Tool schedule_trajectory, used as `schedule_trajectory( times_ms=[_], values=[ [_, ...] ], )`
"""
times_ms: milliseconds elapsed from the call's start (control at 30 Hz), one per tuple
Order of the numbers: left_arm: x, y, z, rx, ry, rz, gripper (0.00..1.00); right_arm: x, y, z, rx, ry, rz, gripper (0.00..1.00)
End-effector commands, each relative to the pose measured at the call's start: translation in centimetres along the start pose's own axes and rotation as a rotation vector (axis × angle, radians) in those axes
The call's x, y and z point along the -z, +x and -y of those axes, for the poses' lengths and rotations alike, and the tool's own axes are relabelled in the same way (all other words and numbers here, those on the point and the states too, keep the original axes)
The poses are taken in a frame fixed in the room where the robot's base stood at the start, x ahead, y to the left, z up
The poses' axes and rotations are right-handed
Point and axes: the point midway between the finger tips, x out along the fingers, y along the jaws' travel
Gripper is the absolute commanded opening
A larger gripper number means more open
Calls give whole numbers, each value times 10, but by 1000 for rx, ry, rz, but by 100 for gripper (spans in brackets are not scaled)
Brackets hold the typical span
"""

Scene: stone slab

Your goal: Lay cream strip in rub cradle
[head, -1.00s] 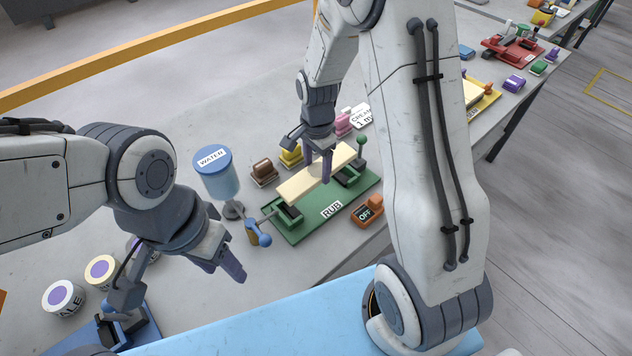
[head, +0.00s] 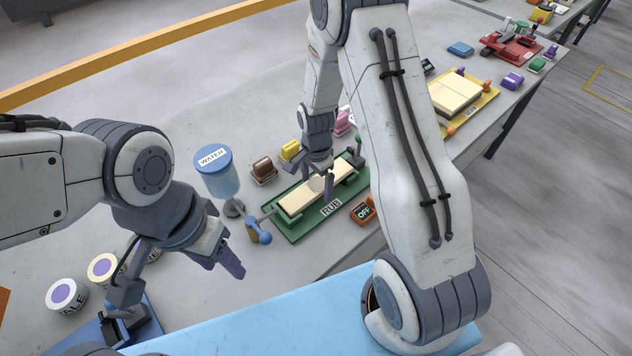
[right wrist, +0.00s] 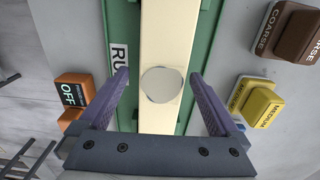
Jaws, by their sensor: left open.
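The cream strip (head: 297,200) lies lengthwise in the green cradle marked RUB (head: 292,234), low between its dark end blocks. In the right wrist view the strip (right wrist: 165,40) runs down the middle, with a pale grey round patch (right wrist: 161,84) on it. My right gripper (head: 316,184) is over the strip; in its wrist view its purple fingers stand apart on either side of the strip, with gaps to it. My left gripper (head: 180,283) is open and empty, left of the cradle, above the table.
A blue-lidded WATER jar (head: 217,180) and a blue-knobbed lever (head: 260,234) are left of the cradle. Brown (head: 263,168) and yellow (head: 290,150) blocks stand behind it. An orange OFF switch (head: 363,211) is at its right. Round tins (head: 66,296) stand at far left.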

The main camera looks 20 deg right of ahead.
Motion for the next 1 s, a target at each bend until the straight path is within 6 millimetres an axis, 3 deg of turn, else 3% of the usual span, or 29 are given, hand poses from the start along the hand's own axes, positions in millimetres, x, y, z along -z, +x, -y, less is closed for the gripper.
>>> schedule_trajectory(
  times_ms=[300, 700, 933, 1000],
  values=[
    [0, 2, 0, 0, 0, 0, 50, 1, -12, 2, 6, 1, -2, 98],
    [-1, 16, 1, 0, 1, 0, 50, 1, -92, 2, 10, 1, -4, 98],
    [-1, 18, 1, 0, 1, 0, 50, 0, -118, 1, 6, -4, -2, 98],
    [-1, 18, 1, 0, 1, 0, 50, -10, -126, 0, 9, -53, -1, 98]
  ],
)
